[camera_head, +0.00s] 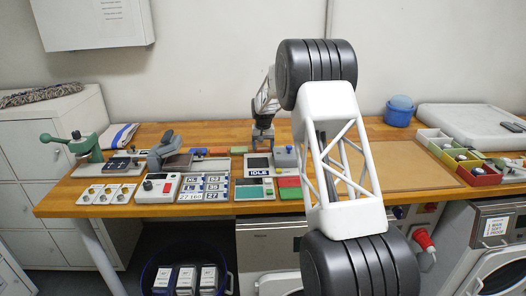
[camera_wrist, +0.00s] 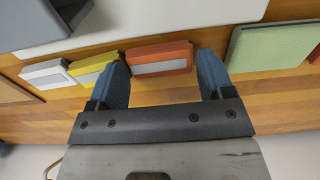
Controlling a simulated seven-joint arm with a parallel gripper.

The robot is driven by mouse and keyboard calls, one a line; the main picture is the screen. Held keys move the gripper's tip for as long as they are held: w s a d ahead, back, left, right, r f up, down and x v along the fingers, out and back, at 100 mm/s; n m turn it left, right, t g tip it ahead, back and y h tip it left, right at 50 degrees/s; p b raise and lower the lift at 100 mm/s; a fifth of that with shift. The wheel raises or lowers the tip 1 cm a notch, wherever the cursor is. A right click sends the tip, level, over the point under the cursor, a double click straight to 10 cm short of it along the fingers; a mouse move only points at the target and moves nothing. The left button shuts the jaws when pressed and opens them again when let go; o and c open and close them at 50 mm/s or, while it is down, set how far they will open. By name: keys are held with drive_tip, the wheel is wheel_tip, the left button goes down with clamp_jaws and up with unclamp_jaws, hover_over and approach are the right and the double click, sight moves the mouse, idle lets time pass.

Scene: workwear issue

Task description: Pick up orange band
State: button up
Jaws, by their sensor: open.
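An orange piece (camera_wrist: 160,49) with a pale front face, which looks like the orange band, lies on the wooden worktop in the wrist view. It shows between the two blue fingertips of my gripper (camera_wrist: 163,72). The fingers are apart and nothing is held. The left fingertip overlaps the neighbouring yellow piece (camera_wrist: 88,72) in the picture; I cannot tell whether they touch. In the head view my gripper (camera_head: 262,145) points down over the back middle of the worktop. I cannot pick out the orange piece surely there.
A white piece (camera_wrist: 45,74) lies left of the yellow one, and a green pad (camera_wrist: 275,46) lies to the right. In the head view, a keypad unit (camera_head: 158,188), a display panel (camera_head: 258,162) and coloured bins (camera_head: 478,176) stand on the worktop. A brown mat (camera_head: 405,165) lies bare.

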sight(263, 149)
drive_tip(key=shift+s+f, duration=0.15)
drive_tip(key=shift+f, duration=0.45)
drive_tip(key=shift+s+f, duration=0.15)
drive_tip(key=shift+f, duration=0.45)
drive_tip(key=c, duration=0.6)
drive_tip(key=shift+o, duration=0.2)
wheel_tip(263, 149, up, 11)
drive_tip(key=shift+w+r, duration=0.15)
drive_tip(key=shift+w, duration=0.1)
